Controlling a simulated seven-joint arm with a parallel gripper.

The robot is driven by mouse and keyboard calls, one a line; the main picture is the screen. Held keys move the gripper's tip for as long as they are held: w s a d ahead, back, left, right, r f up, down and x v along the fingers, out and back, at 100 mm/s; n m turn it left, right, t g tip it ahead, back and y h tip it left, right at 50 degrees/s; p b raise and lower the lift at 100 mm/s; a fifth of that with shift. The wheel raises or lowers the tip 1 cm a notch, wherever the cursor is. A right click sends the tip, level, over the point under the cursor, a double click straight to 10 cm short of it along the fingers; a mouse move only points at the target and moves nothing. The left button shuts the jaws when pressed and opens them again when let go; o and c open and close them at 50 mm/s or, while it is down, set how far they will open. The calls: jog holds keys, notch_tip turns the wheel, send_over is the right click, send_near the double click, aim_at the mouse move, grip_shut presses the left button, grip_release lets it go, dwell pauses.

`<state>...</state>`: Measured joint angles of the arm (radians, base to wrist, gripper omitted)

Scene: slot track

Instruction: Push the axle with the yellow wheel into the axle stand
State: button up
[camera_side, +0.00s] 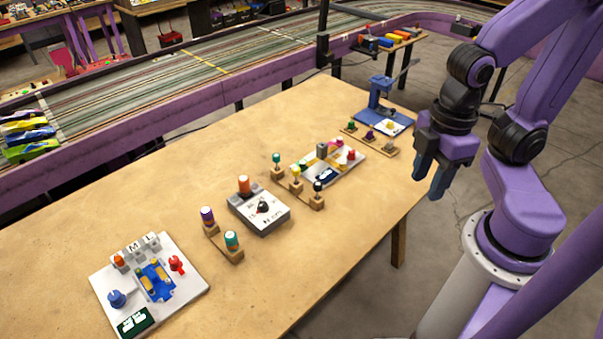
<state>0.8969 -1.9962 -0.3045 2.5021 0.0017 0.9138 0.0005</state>
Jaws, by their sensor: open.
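My gripper (429,186) is open and empty, pointing down beyond the right edge of the table, clear of everything on it. A small yellow piece (388,126) sits on a white block on the blue base of a blue upright tool at the table's far right. A wooden strip (371,138) beside it carries small green, purple and reddish pieces. Another yellow-topped peg (296,172) stands on a wooden strip between a teal and a black one. From this distance I cannot tell which is the yellow wheel's axle or which is the axle stand.
The blue upright tool (379,90) rises at the far right. A white tray (328,162), a grey box (259,210) with a dial and a white board (150,285) stand along the table (200,190). The table's front right is bare.

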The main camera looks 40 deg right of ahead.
dwell(0.4)
jog(key=shift+o, duration=1.3)
jog(key=shift+w, duration=0.1)
